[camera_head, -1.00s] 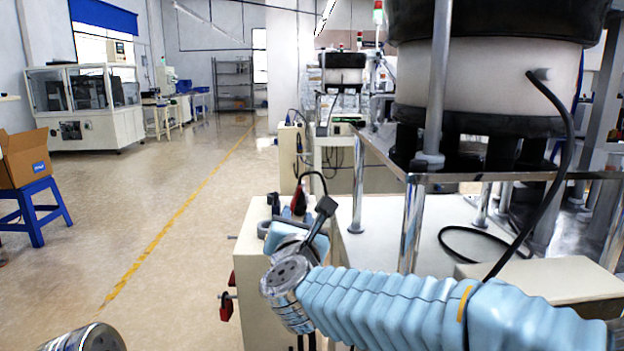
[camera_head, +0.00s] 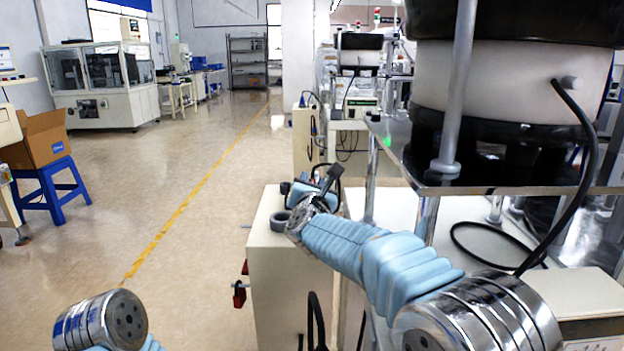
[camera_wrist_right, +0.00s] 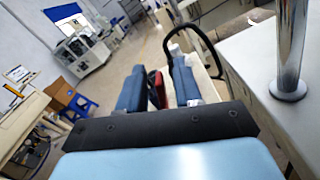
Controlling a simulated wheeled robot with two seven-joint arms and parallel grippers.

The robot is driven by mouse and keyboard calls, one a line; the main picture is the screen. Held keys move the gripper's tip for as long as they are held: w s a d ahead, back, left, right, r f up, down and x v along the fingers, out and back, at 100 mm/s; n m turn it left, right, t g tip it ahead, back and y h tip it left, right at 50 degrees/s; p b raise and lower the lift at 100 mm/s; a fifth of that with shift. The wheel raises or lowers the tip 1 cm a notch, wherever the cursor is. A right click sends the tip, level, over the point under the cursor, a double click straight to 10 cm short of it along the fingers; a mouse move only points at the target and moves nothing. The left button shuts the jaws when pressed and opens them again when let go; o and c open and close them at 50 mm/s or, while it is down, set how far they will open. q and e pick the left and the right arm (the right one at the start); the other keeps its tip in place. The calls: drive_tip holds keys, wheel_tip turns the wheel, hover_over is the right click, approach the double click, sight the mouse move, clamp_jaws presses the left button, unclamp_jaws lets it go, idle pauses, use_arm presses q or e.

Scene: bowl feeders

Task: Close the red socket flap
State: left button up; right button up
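A red part (camera_wrist_right: 156,86), which looks like the red socket flap, shows between the fingers in the right wrist view. Whether it stands open or shut is unclear. In the head view, the gripper hides that spot on top of the cream cabinet (camera_head: 285,280). My right gripper (camera_wrist_right: 159,70) is open, its two blue fingers apart on either side of the red part; contact cannot be told.
Red fittings (camera_head: 239,293) hang on the cabinet's left side. A grey ring (camera_head: 280,221) sits on its top, and a black cable loops beside the gripper. The bowl feeder (camera_head: 510,80) on its metal stand fills the right. Open floor (camera_head: 170,230) lies left.

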clamp_jaws()
drive_tip(key=shift+a, duration=0.1)
idle(0.5)
